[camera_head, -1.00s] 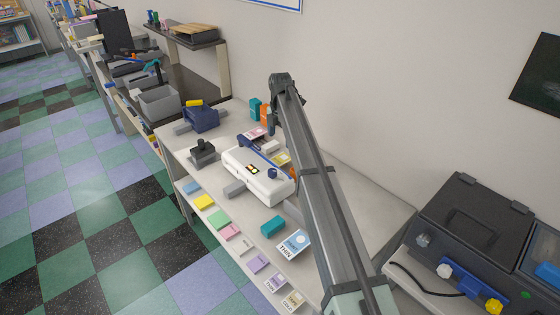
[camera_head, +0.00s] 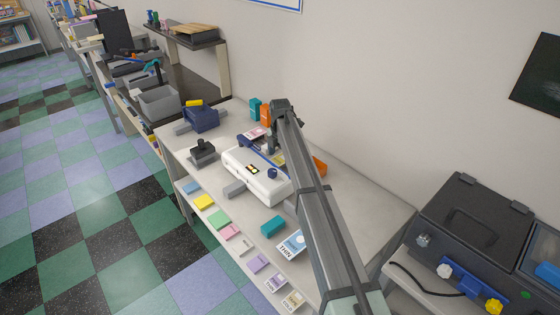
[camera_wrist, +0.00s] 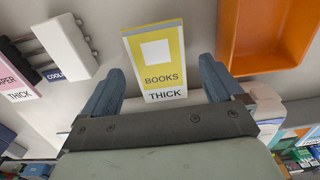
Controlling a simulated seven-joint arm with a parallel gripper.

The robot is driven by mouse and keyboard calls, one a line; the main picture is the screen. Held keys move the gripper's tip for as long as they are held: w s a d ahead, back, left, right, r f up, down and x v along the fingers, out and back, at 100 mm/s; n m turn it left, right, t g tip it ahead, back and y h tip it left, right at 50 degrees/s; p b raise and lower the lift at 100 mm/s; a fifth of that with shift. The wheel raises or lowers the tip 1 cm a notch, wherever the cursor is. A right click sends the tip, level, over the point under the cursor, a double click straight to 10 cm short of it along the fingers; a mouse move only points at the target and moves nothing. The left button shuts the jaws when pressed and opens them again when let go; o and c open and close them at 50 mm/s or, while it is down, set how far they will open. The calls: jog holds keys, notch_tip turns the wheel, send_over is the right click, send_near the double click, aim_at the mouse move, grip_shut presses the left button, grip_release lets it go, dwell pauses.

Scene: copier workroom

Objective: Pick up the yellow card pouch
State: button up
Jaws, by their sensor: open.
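The yellow card pouch (camera_wrist: 174,48), marked BOOKS and THICK, lies flat on the table straight ahead in the wrist view. In the head view only a small yellow part of it (camera_head: 279,159) shows beside my arm. My gripper (camera_wrist: 161,75) is open and empty, with one blue-grey finger on each side of the pouch's lower end. The fingers look apart from the pouch; I cannot tell the exact height. In the head view my gripper (camera_head: 272,145) hangs behind the white machine, partly hidden by my arm.
An orange tray (camera_wrist: 262,67) lies close right of the pouch. A pink pouch (camera_wrist: 14,81) and a white part marked COOL (camera_wrist: 62,45) are on the left. The white machine (camera_head: 256,179) stands in front, with a teal block (camera_head: 272,225) nearer the edge.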

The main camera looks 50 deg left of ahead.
jog(key=c, duration=1.2)
jog(key=shift+r, duration=0.1)
